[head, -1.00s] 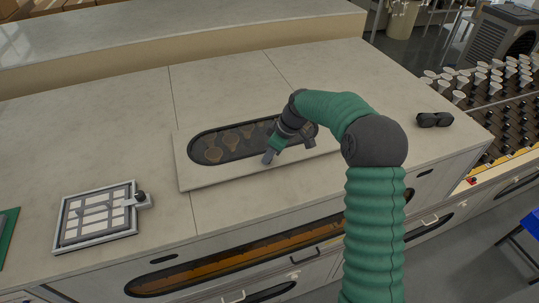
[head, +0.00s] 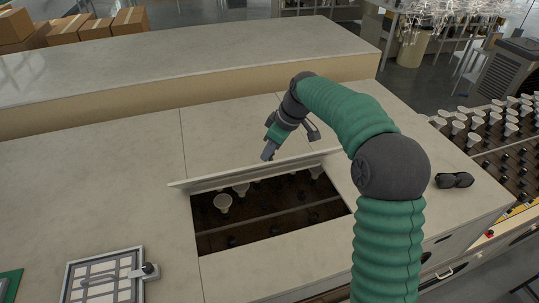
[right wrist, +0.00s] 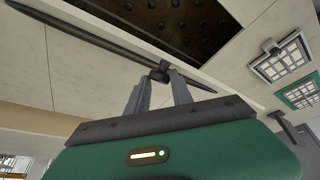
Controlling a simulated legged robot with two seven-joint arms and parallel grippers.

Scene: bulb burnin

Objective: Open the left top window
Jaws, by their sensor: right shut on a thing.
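The top window's pale panel (head: 215,180) stands raised, nearly edge-on, along the far side of a rectangular opening (head: 270,222) in the counter top. Dark sockets and a few white bulbs (head: 223,204) show inside the opening. My right gripper (head: 268,153) is at the raised panel, above the far side of the opening. In the right wrist view its fingers (right wrist: 160,76) are shut on a small dark knob (right wrist: 160,68) next to a long dark strip (right wrist: 85,38). My left gripper is out of view.
A framed panel (head: 105,278) with a dark knob lies at the lower left, beside a green-edged one (head: 10,284). Dark glasses (head: 454,180) lie on the right of the counter. A rack of bulbs (head: 495,135) stands at the far right.

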